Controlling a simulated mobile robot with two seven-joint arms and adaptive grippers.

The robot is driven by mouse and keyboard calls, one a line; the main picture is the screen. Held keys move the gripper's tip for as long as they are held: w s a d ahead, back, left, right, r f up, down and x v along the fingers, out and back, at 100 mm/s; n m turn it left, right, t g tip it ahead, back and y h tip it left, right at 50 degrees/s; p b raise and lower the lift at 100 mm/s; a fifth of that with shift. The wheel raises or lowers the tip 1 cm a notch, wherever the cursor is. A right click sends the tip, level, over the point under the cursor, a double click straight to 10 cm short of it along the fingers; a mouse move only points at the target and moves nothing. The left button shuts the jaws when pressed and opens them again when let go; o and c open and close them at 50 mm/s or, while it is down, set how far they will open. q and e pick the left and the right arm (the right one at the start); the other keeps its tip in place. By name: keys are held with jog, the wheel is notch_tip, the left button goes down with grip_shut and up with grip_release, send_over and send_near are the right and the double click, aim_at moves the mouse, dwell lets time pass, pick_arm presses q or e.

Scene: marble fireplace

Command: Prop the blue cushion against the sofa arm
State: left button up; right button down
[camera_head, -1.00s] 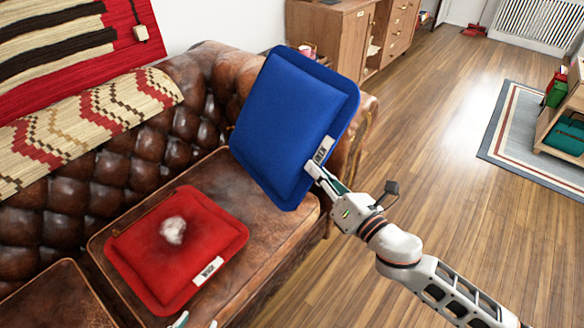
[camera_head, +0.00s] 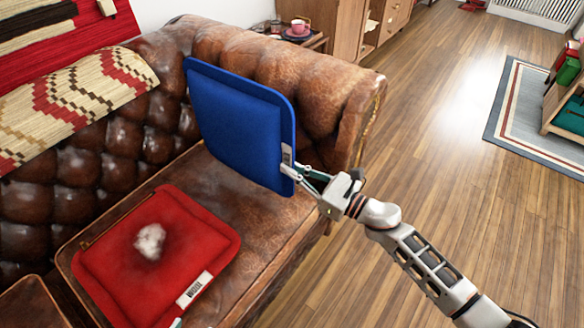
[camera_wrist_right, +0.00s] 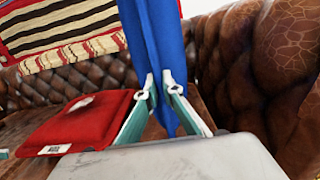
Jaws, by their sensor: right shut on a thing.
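The blue cushion (camera_head: 238,128) stands nearly upright and slightly tilted over the right end of the sofa seat, in front of the sofa arm (camera_head: 290,75). My right gripper (camera_head: 291,171) is shut on its right edge by the white label. In the right wrist view the blue cushion (camera_wrist_right: 158,65) is edge-on between the two fingers (camera_wrist_right: 160,90). Whether its lower edge touches the seat or its back touches the arm, I cannot tell. Of my left gripper (camera_head: 177,323) only a fingertip shows at the bottom edge of the head view, beside the red cushion.
A red cushion (camera_head: 115,255) with a grey-white patch lies on the brown leather sofa seat (camera_head: 232,205). A patterned throw (camera_head: 80,110) covers part of the backrest. A side table with a pink cup (camera_head: 299,28) stands behind the sofa arm.

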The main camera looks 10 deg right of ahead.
pick_arm(q)
jog(key=w+d+r+n+t+h+b, duration=0.1)
jog(key=w+d+r+n+b, duration=0.1)
jog(key=d+b, duration=0.3)
jog(key=shift+d+r+b, duration=0.25)
jog(key=shift+r+b, duration=0.4)
pick_arm(e)
jog(key=w+d+f+m, duration=0.3)
jog(key=w+d+f, duration=0.3)
jog(key=shift+d+f, duration=0.15)
pick_arm(q)
jog(key=shift+f, duration=0.1)
pick_arm(e)
jog(key=shift+w, duration=0.1)
pick_arm(q)
jog(key=shift+s+a+f, duration=0.15)
jog(key=shift+s+f, duration=0.05)
jog(key=shift+f, duration=0.05)
pick_arm(e)
jog(key=shift+f, duration=0.1)
pick_arm(q)
jog(key=shift+s+f+b, duration=0.25)
jog(key=shift+f+b, duration=0.05)
jog(key=shift+f, duration=0.2)
jog(key=shift+s+f+b, duration=0.2)
jog(key=shift+f+b, duration=0.05)
jog(key=shift+f, duration=0.2)
pick_arm(e)
jog(key=shift+f, duration=0.65)
